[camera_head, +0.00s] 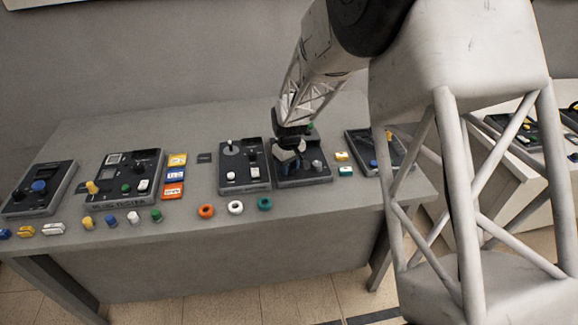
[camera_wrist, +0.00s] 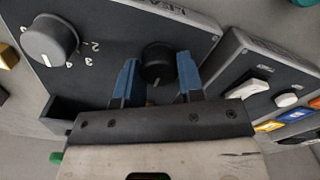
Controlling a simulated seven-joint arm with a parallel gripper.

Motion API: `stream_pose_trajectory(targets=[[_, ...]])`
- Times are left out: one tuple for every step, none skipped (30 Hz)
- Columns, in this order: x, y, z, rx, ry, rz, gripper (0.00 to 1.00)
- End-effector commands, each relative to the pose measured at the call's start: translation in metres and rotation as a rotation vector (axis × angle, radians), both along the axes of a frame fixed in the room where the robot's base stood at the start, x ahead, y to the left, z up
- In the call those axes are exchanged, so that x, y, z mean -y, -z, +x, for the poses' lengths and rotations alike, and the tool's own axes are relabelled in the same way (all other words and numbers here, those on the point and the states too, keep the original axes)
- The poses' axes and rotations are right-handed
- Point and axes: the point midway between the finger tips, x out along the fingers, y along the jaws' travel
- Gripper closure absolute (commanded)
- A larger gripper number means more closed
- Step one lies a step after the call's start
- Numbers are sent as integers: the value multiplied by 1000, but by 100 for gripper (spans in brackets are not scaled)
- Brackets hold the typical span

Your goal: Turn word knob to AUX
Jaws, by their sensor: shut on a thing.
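The word knob is most likely the black round knob (camera_wrist: 157,62) on a dark panel (camera_wrist: 110,20) in the wrist view. My gripper (camera_wrist: 159,74) has its blue fingers on either side of this knob and is shut on it. No word marks around the knob can be read, so its setting cannot be told; AUX is not visible. In the head view my gripper (camera_head: 288,160) reaches down onto the dark panel (camera_head: 303,180) right of the table's middle, and hides the knob there.
A grey knob (camera_wrist: 50,40) with a white line and numerals stands on the same panel. A neighbouring panel (camera_head: 245,166) with switches is close on its left. Coloured rings (camera_head: 236,207) lie on the grey table (camera_head: 300,225) in front. Other panels stand farther left and right.

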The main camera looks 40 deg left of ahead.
Motion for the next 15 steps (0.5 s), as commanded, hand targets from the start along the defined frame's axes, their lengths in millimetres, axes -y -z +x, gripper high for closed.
stream_pose_trajectory(targets=[[0,-1,0,0,13,0,89],[0,-1,0,0,23,1,89],[0,-1,0,0,40,1,89],[0,-1,0,0,53,0,89],[0,-1,0,0,68,1,89],[0,-1,0,0,89,1,89],[0,-1,0,0,108,1,89],[0,-1,1,0,126,1,89],[0,-1,1,0,153,1,89],[0,-1,1,0,176,0,89],[0,0,0,0,199,0,89],[0,-1,0,0,230,0,89],[0,-1,1,0,254,1,89],[0,-1,1,0,280,1,89],[0,-1,1,0,314,1,89]])
